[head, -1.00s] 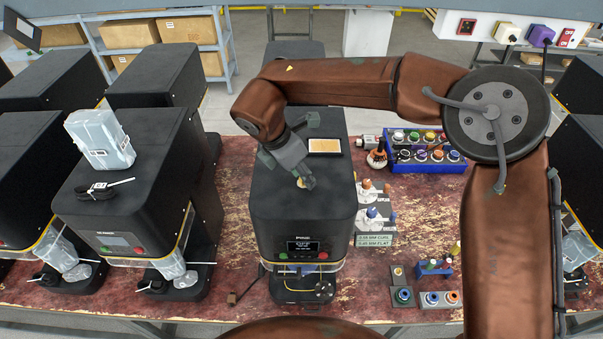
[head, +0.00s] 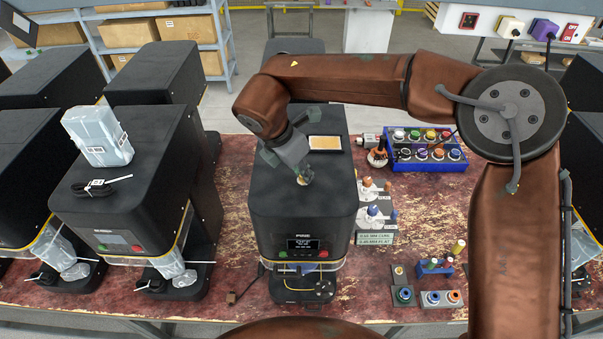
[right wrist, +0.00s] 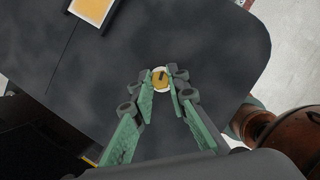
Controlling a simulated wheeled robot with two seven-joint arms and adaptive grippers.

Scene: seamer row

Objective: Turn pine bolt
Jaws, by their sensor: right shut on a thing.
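The machine labelled PINE (head: 275,215) stands in the middle of the bench, a black housing with a small screen and buttons in front. The pine bolt, a small brass-coloured round head (right wrist: 160,82) with a dark mark across it, sits on its flat top. My right gripper (head: 304,179) reaches down onto the machine's top from behind. In the right wrist view its green fingers (right wrist: 162,84) close in on the bolt head from both sides and are shut on it. The fingers partly hide the bolt in the head view. My left gripper is not in view.
A tan framed pad (head: 325,143) lies on the machine's top behind the gripper. A blue rack (head: 428,166) of coloured knobs stands to the right. Similar machines stand at left, one bearing a wrapped bundle (head: 97,135) and a black coil (head: 100,187). Small holders (head: 440,299) sit front right.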

